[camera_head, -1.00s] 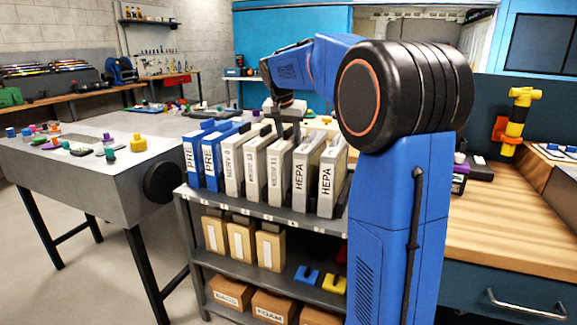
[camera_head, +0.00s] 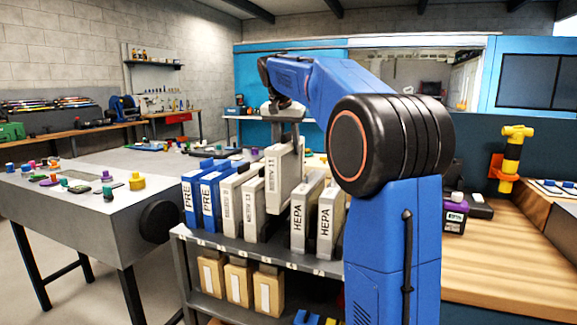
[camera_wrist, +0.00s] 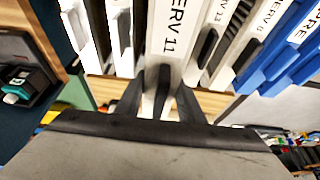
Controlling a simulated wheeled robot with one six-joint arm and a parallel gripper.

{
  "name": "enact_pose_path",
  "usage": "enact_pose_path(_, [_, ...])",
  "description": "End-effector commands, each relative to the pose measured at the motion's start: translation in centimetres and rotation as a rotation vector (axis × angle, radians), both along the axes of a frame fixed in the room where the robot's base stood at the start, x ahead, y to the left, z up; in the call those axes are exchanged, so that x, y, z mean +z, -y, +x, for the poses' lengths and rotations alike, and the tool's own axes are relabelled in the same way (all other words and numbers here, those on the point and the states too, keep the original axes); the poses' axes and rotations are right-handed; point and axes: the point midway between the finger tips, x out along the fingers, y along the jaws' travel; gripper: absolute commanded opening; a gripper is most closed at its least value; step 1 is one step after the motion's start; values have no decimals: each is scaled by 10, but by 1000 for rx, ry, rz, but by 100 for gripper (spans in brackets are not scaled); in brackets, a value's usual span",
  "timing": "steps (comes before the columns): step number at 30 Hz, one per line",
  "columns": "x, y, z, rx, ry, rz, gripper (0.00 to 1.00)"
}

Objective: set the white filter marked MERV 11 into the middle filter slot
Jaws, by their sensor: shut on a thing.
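The white filter marked MERV 11 (camera_head: 284,172) hangs upright in my gripper (camera_head: 288,132), raised above the row of filters on the shelf. In the wrist view its label side (camera_wrist: 172,35) faces up the picture, and my gripper's fingers (camera_wrist: 160,98) are closed on its near edge. A gap shows on the shelf below it, between the white filter marked MERV 13 (camera_head: 252,208) and the HEPA filters (camera_head: 302,222). I cannot make out the middle filter slot in either view.
Blue PRE filters (camera_head: 192,200) and another white filter (camera_head: 230,205) stand left on the grey shelf (camera_head: 262,254). A grey table (camera_head: 110,205) stands left, a wooden bench (camera_head: 480,265) right.

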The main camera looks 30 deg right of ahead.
Motion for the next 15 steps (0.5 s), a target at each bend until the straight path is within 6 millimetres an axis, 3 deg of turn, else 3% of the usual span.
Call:
enact_pose_path(6, [41,0,1,0,1,0,0])
enact_pose_path(15, [70,0,0,0,3,0,0])
